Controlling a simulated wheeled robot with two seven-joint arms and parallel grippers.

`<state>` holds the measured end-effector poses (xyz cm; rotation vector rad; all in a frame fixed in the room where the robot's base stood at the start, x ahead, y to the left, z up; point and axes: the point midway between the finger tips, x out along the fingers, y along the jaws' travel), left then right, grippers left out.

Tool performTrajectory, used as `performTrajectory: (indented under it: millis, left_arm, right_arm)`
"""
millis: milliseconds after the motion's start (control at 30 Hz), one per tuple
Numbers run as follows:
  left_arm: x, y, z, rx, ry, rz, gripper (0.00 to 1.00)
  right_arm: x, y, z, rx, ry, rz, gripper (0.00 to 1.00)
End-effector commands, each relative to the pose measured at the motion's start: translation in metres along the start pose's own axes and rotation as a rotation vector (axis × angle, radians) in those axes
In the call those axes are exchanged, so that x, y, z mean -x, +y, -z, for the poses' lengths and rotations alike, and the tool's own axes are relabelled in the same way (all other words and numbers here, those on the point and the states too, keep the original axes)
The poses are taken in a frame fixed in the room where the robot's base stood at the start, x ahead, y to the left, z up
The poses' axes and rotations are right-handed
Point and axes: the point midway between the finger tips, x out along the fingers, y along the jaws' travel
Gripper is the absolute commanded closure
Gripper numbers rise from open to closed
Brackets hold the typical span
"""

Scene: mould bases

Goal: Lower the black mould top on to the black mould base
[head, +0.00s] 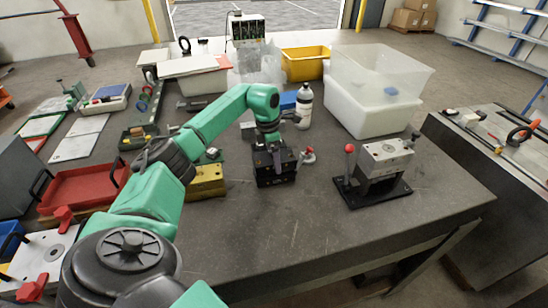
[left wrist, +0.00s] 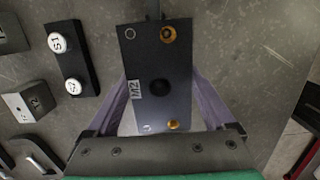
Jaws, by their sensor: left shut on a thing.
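The black mould top (left wrist: 163,55), a dark plate marked M2 with brass-coloured rings and a round dark hole, lies between the two fingers of my left gripper (left wrist: 163,98), which is shut on it. In the head view my left gripper (head: 274,156) points down at a black block (head: 275,176) on the table. This block seems to be the black mould base with the top at or just over it. I cannot tell whether a gap is left between them. In the left wrist view the top hides whatever is under it. My right gripper is not in view.
An olive-yellow mould block (head: 206,181) stands close to the left. A small red-knobbed part (head: 308,156) and a white bottle (head: 304,106) are to the right and behind. A toggle-clamp fixture (head: 378,172) stands farther right. The table front is clear.

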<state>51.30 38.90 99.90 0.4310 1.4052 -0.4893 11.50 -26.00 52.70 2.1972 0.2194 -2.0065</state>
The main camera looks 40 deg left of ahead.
Motion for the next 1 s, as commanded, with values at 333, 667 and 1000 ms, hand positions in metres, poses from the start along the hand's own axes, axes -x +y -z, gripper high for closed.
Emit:
performTrajectory:
  millis: [333, 667, 1000]
  left_arm:
    - [-0.0045, 0.0004, 0.0000, 0.000, -0.004, -0.001, 1.00]
    - [-0.0056, 0.0004, 0.0000, 0.000, -0.004, -0.001, 1.00]
    - [-0.0064, 0.0001, 0.0012, 0.000, 0.001, 0.000, 0.00]
  right_arm:
    - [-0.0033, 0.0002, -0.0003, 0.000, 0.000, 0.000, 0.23]
    - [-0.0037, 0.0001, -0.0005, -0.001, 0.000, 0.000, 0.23]
    - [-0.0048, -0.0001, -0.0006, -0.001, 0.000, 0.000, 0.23]
